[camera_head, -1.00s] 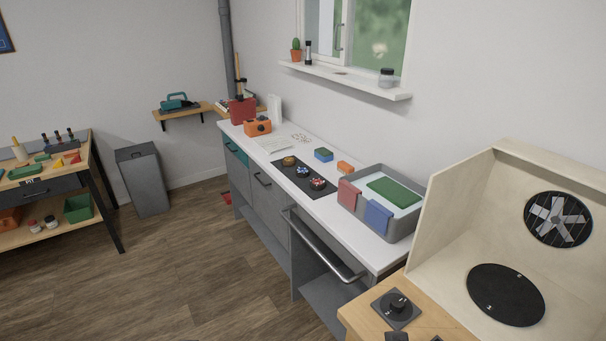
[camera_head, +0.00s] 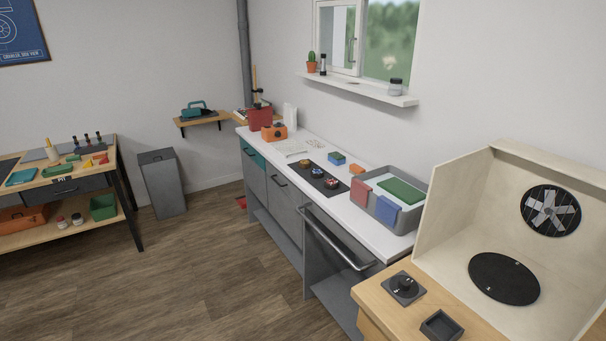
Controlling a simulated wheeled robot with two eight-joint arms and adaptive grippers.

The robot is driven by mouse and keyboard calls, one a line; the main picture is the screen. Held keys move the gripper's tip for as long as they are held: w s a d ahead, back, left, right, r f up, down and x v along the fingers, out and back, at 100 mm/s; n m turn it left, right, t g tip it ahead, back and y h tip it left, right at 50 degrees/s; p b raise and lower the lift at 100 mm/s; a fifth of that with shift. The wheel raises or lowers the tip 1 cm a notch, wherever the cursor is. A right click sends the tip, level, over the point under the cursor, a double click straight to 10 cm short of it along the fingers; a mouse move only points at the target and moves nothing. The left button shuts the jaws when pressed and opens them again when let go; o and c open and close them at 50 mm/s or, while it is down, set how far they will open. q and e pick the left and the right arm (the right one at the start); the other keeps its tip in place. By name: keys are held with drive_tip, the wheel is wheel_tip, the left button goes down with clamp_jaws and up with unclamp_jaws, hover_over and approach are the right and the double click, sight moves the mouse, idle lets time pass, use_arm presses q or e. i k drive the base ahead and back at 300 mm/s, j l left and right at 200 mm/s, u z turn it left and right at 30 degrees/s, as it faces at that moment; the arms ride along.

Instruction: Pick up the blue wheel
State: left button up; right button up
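Three small wheels lie in a row on a black mat (camera_head: 315,166) on the white counter. The middle one, the blue wheel (camera_head: 317,172), has a blue centre with a dark tyre. An orange-yellow wheel (camera_head: 305,163) lies behind it and a red wheel (camera_head: 331,183) in front of it. They look apart from each other, but are small in the picture. Neither of my grippers shows in the head view.
A grey tray (camera_head: 405,228) with a green lid and red and blue cloths stands on the counter, right of the mat. Blue and orange blocks lie behind the mat. A wooden booth (camera_head: 457,206) is at right. Open floor (camera_head: 220,265) lies left of the counter.

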sight(316, 173)
drive_tip(key=i+j+u, duration=0.4)
drive_tip(key=i+j, duration=0.15)
drive_tip(key=i, duration=0.3)
drive_tip(key=i+j+u, duration=0.2)
drive_tip(key=i, duration=0.25)
drive_tip(key=i+z, duration=0.35)
drive_tip(key=i+j+z, duration=0.1)
drive_tip(key=i+z, duration=0.2)
drive_tip(key=i, duration=0.15)
